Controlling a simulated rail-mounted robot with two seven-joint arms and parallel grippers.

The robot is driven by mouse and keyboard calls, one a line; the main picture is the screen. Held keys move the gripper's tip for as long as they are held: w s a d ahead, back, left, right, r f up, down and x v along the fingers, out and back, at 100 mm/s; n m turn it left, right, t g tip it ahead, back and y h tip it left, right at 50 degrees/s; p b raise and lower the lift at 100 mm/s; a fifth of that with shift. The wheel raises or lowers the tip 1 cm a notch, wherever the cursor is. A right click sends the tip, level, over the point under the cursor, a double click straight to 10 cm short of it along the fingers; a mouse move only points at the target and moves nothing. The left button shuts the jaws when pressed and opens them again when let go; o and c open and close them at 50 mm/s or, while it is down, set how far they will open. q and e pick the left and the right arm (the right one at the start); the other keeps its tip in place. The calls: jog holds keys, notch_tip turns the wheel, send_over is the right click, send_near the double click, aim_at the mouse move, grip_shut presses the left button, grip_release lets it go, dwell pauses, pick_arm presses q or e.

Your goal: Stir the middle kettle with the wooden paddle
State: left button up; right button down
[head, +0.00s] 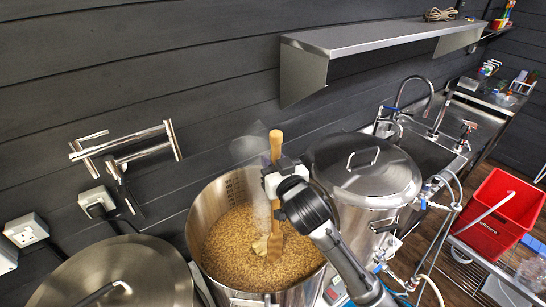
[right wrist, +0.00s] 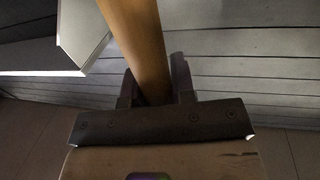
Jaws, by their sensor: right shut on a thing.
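The middle kettle (head: 205,215) is an open steel pot full of tan grain mash (head: 232,252). The wooden paddle (head: 276,148) stands nearly upright over it, with its lower end in the mash. My right gripper (head: 273,180) is shut on the paddle's shaft above the kettle's far right rim. In the right wrist view the shaft (right wrist: 140,45) passes between the two fingers (right wrist: 157,90). The part of the paddle below the mash surface is hidden. My left gripper is not in view.
A lidded kettle (head: 365,172) stands close on the right, another lidded kettle (head: 150,265) at lower left. A steel shelf (head: 370,35) and a folding wall arm (head: 125,145) are on the dark wall. A red crate (head: 500,215) is at far right.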

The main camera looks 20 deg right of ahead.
aim_at(277, 207)
jog(key=shift+f+b, duration=3.55)
jog(key=shift+f, duration=3.45)
